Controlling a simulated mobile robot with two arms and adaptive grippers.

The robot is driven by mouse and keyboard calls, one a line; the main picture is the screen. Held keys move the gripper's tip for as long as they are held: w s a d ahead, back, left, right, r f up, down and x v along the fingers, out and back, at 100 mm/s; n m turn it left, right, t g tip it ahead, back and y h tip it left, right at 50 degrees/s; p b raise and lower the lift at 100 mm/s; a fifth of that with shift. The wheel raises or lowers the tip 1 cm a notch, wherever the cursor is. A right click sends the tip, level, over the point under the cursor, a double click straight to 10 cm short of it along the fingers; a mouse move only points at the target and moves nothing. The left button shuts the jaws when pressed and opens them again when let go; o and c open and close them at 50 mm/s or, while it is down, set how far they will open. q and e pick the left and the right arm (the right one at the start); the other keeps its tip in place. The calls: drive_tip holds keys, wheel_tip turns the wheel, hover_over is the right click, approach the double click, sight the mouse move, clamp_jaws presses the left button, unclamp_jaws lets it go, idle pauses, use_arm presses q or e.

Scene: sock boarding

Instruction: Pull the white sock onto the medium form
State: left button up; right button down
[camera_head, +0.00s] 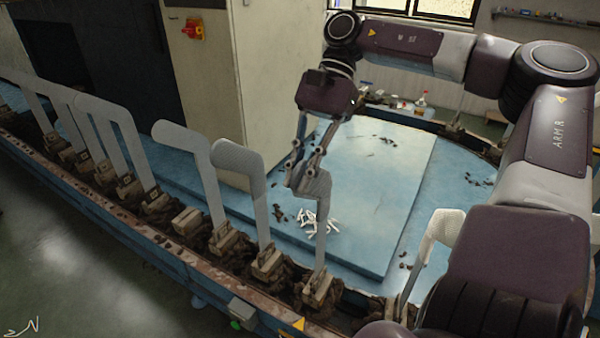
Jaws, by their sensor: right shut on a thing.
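My right gripper (301,176) reaches down from the upper right to the top of an upright form (321,243) on the near rail. Its fingers are closed on a greyish, fabric-like piece (316,187) at the form's bent top. This appears to be the sock, though it looks grey rather than white in this light. The fingers hide part of it, and I cannot tell how far it reaches down the form. No size marking is readable on the form. My left gripper is not in view.
More L-shaped forms stand in a row to the left, the nearest being a grey one (255,190) and a paler one (205,175). Another form (436,238) stands at right beside my arm. Small white pieces (319,222) lie on the blue table (385,205), whose right part is mostly clear.

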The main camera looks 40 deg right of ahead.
drive_tip(key=shift+f+b, duration=0.5)
drive_tip(key=shift+f, duration=0.2)
drive_tip(key=c, duration=1.9)
unclamp_jaws()
drive_tip(key=v, duration=1.2)
drive_tip(key=shift+w, duration=0.1)
